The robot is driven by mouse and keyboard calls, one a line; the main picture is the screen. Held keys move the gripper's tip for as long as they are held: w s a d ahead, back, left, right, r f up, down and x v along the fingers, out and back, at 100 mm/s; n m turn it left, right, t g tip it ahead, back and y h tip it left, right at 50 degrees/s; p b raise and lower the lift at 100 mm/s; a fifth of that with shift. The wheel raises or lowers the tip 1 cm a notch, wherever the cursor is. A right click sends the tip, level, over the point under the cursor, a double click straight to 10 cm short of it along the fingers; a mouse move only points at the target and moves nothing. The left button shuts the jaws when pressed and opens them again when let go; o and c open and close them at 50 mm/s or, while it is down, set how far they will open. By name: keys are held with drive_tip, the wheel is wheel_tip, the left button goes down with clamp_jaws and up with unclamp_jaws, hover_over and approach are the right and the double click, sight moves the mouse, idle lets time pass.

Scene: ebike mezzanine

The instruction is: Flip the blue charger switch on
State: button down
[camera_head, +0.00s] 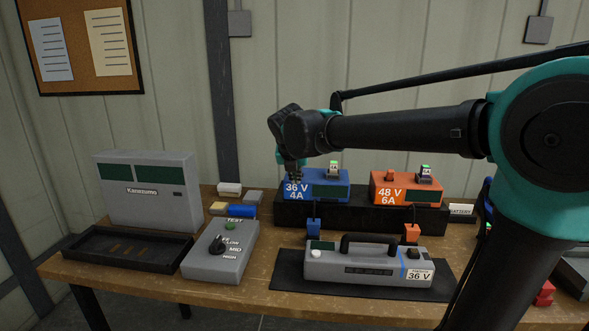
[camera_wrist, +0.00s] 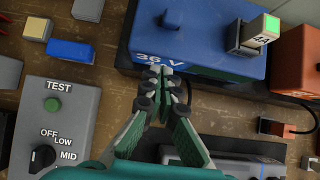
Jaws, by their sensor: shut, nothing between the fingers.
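The blue charger (camera_head: 330,190), marked 36 V 4A, stands on a black riser at the back of the bench. It also fills the upper middle of the wrist view (camera_wrist: 205,50). Its small blue switch (camera_wrist: 172,20) rises from the top face in the wrist view; in the head view my gripper hides that spot. My gripper (camera_head: 292,180) points down at the left end of the blue charger. In the wrist view my gripper (camera_wrist: 160,75) is shut and empty, its tips over the charger's 36 V edge, apart from the switch. Whether the tips touch the charger is unclear.
An orange charger (camera_head: 405,191) stands right of the blue one. A grey battery (camera_head: 365,268) with a black handle lies on a dark mat in front. A grey test box (camera_head: 220,256), a Kanazumo unit (camera_head: 145,190) and a black tray (camera_head: 125,246) stand left.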

drive_tip(key=shift+w+r, duration=0.15)
drive_tip(key=shift+w, duration=0.95)
drive_tip(key=shift+w+r, duration=0.15)
drive_tip(key=shift+w, duration=0.95)
